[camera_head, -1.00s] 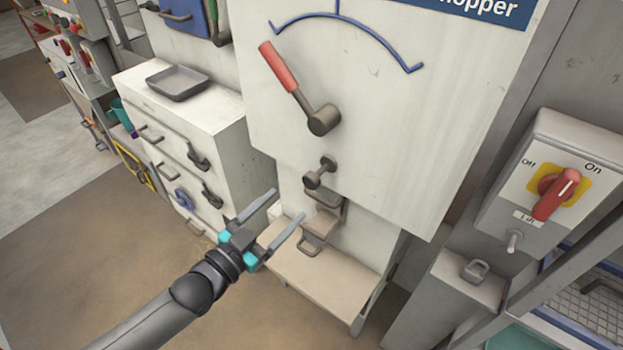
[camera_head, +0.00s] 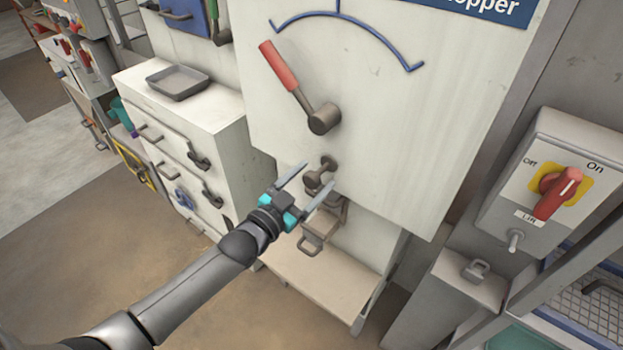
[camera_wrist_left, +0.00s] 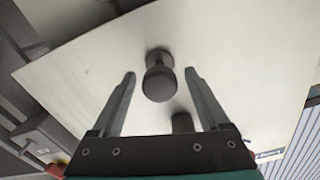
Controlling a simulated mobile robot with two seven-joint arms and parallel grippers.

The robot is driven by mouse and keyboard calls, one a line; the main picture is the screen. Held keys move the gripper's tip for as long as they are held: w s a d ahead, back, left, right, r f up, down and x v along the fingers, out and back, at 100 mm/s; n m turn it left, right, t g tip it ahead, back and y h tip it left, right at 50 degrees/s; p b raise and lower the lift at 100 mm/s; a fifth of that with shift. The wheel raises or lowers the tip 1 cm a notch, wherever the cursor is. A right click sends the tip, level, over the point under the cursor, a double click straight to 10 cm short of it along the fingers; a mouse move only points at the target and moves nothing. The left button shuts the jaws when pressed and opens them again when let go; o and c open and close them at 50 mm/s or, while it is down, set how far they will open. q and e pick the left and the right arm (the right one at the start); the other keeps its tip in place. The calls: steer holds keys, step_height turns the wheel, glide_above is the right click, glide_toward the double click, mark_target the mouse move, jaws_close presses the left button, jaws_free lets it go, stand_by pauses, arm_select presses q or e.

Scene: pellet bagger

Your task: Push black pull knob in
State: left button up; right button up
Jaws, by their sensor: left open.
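The black pull knob (camera_head: 312,179) is a dark round knob on a short stem, low on the front of the white hopper panel (camera_head: 400,130). In the left wrist view the knob (camera_wrist_left: 158,84) stands out from the panel, between and just beyond the fingertips. My left gripper (camera_head: 319,175) is open, with one finger on each side of the knob and clear space between. It also shows in the left wrist view (camera_wrist_left: 158,76). No contact with the knob shows. My right gripper is not in view.
Above the knob is a red-handled lever (camera_head: 280,66). Below it are a metal latch (camera_head: 317,232) and a pale shelf (camera_head: 325,285). A switch box (camera_head: 548,185) with a red rotary handle stands at right. White drawers (camera_head: 185,140) with a grey tray (camera_head: 177,84) stand at left.

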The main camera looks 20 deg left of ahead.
arm_select(q)
jaws_close()
stand_by(0.6)
stand_by(0.8)
